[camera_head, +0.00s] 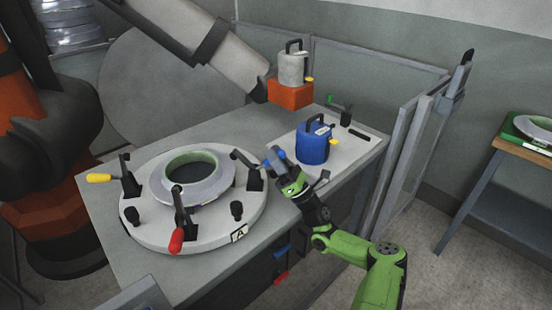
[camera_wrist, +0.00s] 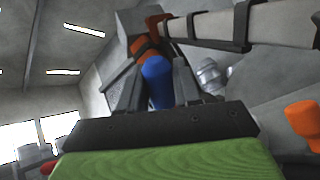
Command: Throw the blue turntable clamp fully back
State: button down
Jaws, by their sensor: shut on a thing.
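The round white turntable (camera_head: 215,235) sits on the grey bench and carries a pale ring mould. The blue turntable clamp (camera_head: 254,178) stands at its right edge, its black lever reaching right to my gripper (camera_head: 275,160). My gripper is shut on the blue handle; blue shows at the fingers. In the wrist view the blue handle (camera_wrist: 157,82) stands between the two fingers of my gripper (camera_wrist: 158,85). My fingers hide part of the handle. The yellow-handled clamp (camera_head: 100,178) is at the left edge, the red-handled clamp (camera_head: 177,238) at the front.
A blue canister (camera_head: 312,148) stands on a white plate behind my gripper. A grey canister (camera_head: 292,68) sits on an orange block farther back. A large robot arm (camera_head: 190,38) hangs over the bench's back. A grey framed panel (camera_head: 402,155) borders the bench's right.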

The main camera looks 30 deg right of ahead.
jog(key=c, duration=0.9)
grip_release()
jog(key=shift+o, duration=0.2)
jog(key=v, duration=0.7)
jog(key=shift+f, duration=0.35)
jog(key=shift+s+d, duration=0.1)
jog(key=shift+d, duration=0.05)
